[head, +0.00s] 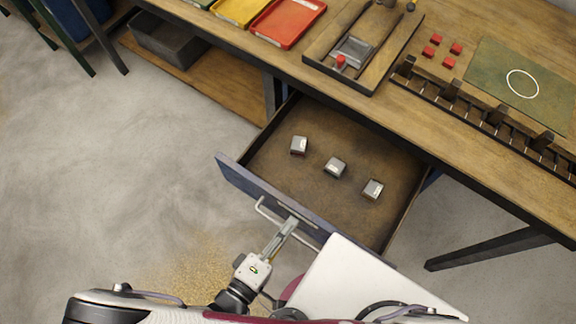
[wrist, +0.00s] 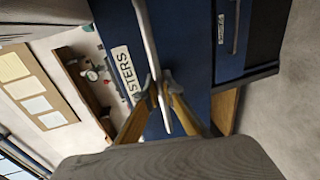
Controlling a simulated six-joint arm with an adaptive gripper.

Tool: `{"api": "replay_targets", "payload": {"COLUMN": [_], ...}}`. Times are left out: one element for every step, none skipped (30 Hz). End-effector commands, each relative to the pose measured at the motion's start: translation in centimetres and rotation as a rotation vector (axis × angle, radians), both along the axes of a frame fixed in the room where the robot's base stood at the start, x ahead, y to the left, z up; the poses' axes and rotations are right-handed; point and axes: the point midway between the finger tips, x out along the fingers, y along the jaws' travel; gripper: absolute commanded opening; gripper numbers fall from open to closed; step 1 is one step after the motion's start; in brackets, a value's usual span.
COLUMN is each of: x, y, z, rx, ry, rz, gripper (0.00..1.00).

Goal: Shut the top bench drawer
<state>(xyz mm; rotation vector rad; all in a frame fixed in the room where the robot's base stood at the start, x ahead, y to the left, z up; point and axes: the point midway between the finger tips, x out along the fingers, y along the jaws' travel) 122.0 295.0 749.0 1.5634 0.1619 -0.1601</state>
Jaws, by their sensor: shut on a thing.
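The top bench drawer (head: 262,188) stands pulled out from under the bench, with its blue front facing me and a light metal bar handle (head: 270,213) on it. Inside lie three small grey metal blocks, the middle one (head: 336,167) between the other two. My gripper (head: 290,224) is at the drawer front. In the wrist view my gripper (wrist: 160,90) is shut on the handle bar (wrist: 148,38), its fingers on both sides of it. A label is beside the bar on the blue front. My arm hides part of the drawer front's right end in the head view.
The wooden bench top (head: 360,112) carries a red tray (head: 288,22), a yellow tray (head: 238,10), a wooden fixture, several red blocks, a slotted rack and a green mat (head: 500,78). A grey bin (head: 172,42) sits on the lower shelf. The floor left of the drawer is clear.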

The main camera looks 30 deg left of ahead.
Motion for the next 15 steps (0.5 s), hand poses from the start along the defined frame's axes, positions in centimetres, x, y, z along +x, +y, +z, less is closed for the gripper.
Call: {"api": "replay_targets", "payload": {"x": [0.1,0.2,0.3,0.4,0.5,0.7,0.9,1.1,1.4,1.7,1.9,2.3,2.7,3.0,3.5], "y": [0.0,0.0,0.0,0.0,0.0,0.0,0.0,0.0,-0.1,0.0,0.0,-0.1,-0.1,0.0,-0.1], "z": [0.1,0.2,0.2,0.2,0.2,0.2,0.2,0.2,0.2,0.2,0.2,0.2,0.2,0.2,0.3], "rx": [0.000,0.000,0.000,0.000,0.000,0.000,0.000,-0.001,-0.001,-0.001,-0.001,-0.001,-0.001,0.000,-0.001], "ry": [-0.004,-0.004,-0.005,-0.005,-0.005,-0.006,-0.006,-0.006,-0.007,-0.007,-0.007,-0.007,-0.007,-0.007,-0.008], "rz": [0.000,0.000,0.000,0.000,0.000,0.000,0.000,-0.001,-0.002,-0.002,-0.001,-0.003,-0.003,-0.002,-0.004], "gripper": [0.00,0.00,0.00,0.00,0.00,0.00,0.00,0.00,0.00,0.00,0.00,0.00,0.00,0.00,0.00]}}
